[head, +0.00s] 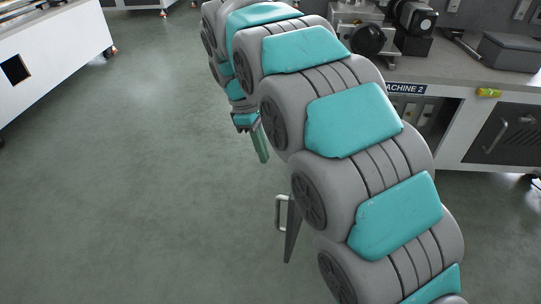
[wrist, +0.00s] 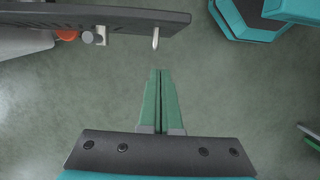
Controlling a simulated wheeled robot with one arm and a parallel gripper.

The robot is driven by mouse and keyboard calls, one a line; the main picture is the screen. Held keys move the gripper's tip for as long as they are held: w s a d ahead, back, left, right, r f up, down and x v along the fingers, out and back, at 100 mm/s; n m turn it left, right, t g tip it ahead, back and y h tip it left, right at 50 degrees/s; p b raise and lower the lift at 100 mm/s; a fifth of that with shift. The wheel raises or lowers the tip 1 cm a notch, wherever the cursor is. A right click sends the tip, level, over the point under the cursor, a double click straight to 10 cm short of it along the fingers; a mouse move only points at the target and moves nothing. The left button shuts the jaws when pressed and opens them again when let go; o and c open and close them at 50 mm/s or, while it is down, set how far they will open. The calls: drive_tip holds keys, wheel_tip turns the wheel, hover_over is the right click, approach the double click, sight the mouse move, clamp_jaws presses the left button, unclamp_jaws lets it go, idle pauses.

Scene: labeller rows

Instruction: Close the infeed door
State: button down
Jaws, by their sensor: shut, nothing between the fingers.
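A dark door (head: 292,238) with a pale bar handle (head: 283,212) stands swung out into the room, seen nearly edge-on in the head view. My arm hides most of it and its hinge side. In the wrist view a dark panel (wrist: 110,17), likely the same door, crosses the upper left, with a light metal piece (wrist: 155,38) at its near edge. My gripper (head: 264,156) is in front of the machine, beyond the handle in the head view. In the wrist view its green fingers (wrist: 160,74) are together and empty, apart from the panel.
A counter labelled MACHINE 2 (head: 406,88) stands at the right with equipment on top. Another dark door (head: 504,133) with a handle sits flush in its front. A white cabinet (head: 50,50) is at the upper left. The floor between is clear.

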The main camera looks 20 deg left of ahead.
drive_tip(key=d+f, duration=0.6)
drive_tip(key=f, duration=0.1)
drive_tip(key=shift+f, duration=0.35)
